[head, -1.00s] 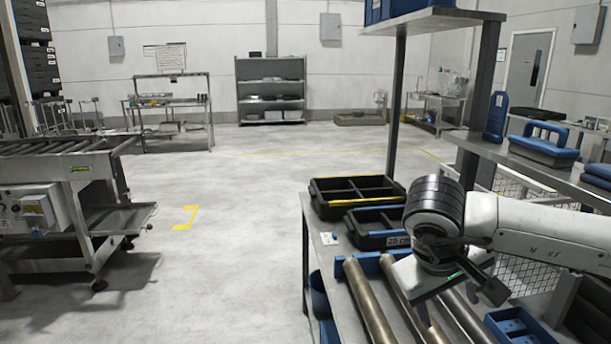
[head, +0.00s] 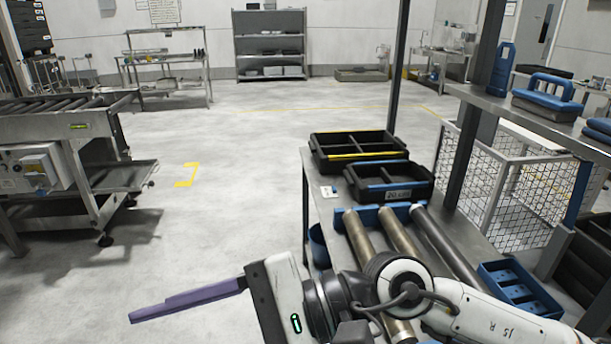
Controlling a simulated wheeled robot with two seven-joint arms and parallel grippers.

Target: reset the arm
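My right arm comes in from the lower right, and its white and black gripper (head: 150,312) points left with its purple fingers over open floor. The fingers overlap in this view, so I cannot tell whether they are open or shut. I see nothing held at the tips. The wrist is in front of the near part of the bench (head: 322,228) and hides the lower ends of the metal rollers (head: 362,240). My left gripper is not in view.
Black divided trays (head: 360,150) stand at the back of the bench, with a blue tray (head: 515,290) at its right. A shelf (head: 540,125) with blue-handled tools rises on the right. A roller conveyor (head: 60,130) stands left. The floor between is clear.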

